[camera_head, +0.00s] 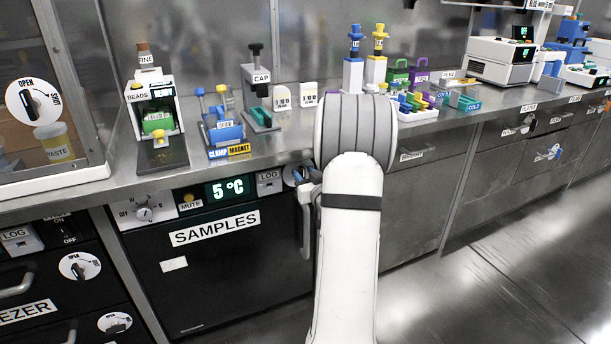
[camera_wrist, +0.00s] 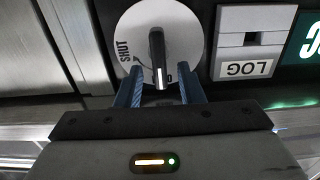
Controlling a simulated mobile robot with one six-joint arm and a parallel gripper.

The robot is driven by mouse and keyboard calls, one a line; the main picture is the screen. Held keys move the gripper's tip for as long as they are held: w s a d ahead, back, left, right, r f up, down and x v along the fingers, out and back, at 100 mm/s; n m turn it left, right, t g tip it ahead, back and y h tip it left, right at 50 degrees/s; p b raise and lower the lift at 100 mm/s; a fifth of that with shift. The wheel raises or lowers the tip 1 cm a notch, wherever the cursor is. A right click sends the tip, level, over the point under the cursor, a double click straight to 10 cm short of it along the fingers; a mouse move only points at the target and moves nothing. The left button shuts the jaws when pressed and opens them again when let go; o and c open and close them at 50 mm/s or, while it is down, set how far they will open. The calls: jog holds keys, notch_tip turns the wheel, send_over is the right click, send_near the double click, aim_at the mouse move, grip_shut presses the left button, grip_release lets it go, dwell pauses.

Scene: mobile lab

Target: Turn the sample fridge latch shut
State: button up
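The sample fridge latch is a white round dial (camera_wrist: 185,25) with a black handle (camera_wrist: 157,60), seen close in the wrist view. The word SHUT is on the dial's left side there; the other marking is mostly hidden by my gripper. My gripper (camera_wrist: 160,72) is open, with one blue finger on each side of the handle and visible gaps between. The handle runs nearly upright in that view. In the head view the dial (camera_head: 290,175) shows only in part beside my arm, on the panel of the black SAMPLES fridge (camera_head: 230,265). Its door looks closed.
The fridge's vertical door handle (camera_head: 306,225) is just below the dial, close to my arm. A LOG module (camera_head: 269,182) and a 5 °C display (camera_head: 231,189) sit left of it. The steel bench (camera_head: 225,170) above holds several devices. The floor (camera_head: 480,290) at right is clear.

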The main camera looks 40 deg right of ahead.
grip_shut()
jog(key=shift+d, duration=0.1)
dwell(0.4)
jog(key=shift+s+d+f+m+p, duration=0.1)
jog(key=shift+d+f+m+p, duration=0.2)
jog(key=shift+m+p, duration=1.75)
jog(key=shift+s+d+f+m+p, duration=0.1)
jog(key=shift+d+f+m+p, duration=0.15)
jog(key=shift+m, duration=3.65)
jog(key=shift+s+d+f+m+p, duration=0.1)
jog(key=shift+d+f+m+p, duration=0.2)
jog(key=shift+m+p, duration=1.75)
jog(key=shift+m+b, duration=0.9)
jog(key=shift+m, duration=0.2)
